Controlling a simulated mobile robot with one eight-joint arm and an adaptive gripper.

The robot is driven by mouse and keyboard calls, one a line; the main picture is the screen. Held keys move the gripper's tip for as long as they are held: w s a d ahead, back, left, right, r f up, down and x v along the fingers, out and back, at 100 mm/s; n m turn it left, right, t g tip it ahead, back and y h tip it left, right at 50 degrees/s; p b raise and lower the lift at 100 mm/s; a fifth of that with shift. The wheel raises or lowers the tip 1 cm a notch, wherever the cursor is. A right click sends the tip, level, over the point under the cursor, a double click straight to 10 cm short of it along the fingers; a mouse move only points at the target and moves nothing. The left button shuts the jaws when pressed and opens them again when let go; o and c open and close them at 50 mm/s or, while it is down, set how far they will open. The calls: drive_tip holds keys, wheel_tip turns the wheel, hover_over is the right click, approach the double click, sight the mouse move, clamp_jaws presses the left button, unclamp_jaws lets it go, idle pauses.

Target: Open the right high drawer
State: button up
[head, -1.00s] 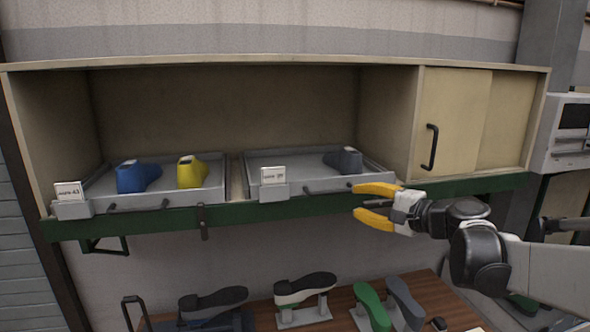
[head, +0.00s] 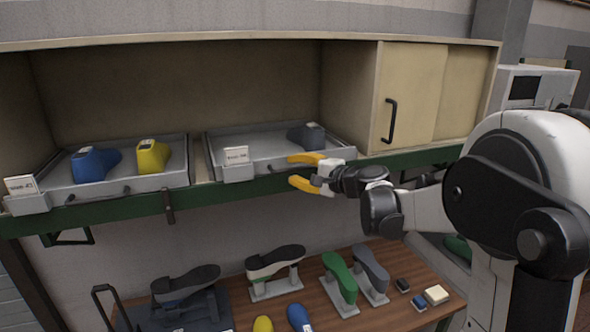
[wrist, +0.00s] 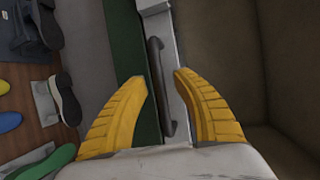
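The right high drawer (head: 222,150) is a grey tray on the shelf, holding a dark grey shoe last (head: 307,135). A white label card (head: 236,156) stands at its front left. Its dark bar handle (wrist: 160,85) lies between the two fingers in the wrist view; in the head view my gripper partly covers it. My gripper (head: 297,171) has yellow fingers, spread apart with the handle between their tips in the wrist view. Whether a finger touches the handle cannot be told.
The left drawer (head: 60,199) holds a blue last (head: 95,163) and a yellow last (head: 153,156). A sliding cabinet door (head: 412,98) stands at right. The wooden table (head: 318,294) below carries several shoe lasts on stands. A green rail (head: 130,212) runs under the drawers.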

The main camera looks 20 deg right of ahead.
drive_tip(key=shift+c, duration=0.5)
clamp_jaws()
drive_tip(key=s, duration=2)
drive_tip(key=shift+s+d+b, duration=0.15)
drive_tip(key=shift+d+b, duration=0.15)
drive_tip(key=shift+b, duration=0.05)
drive_tip(key=shift+o, duration=0.5)
unclamp_jaws()
drive_tip(key=v, duration=1.2)
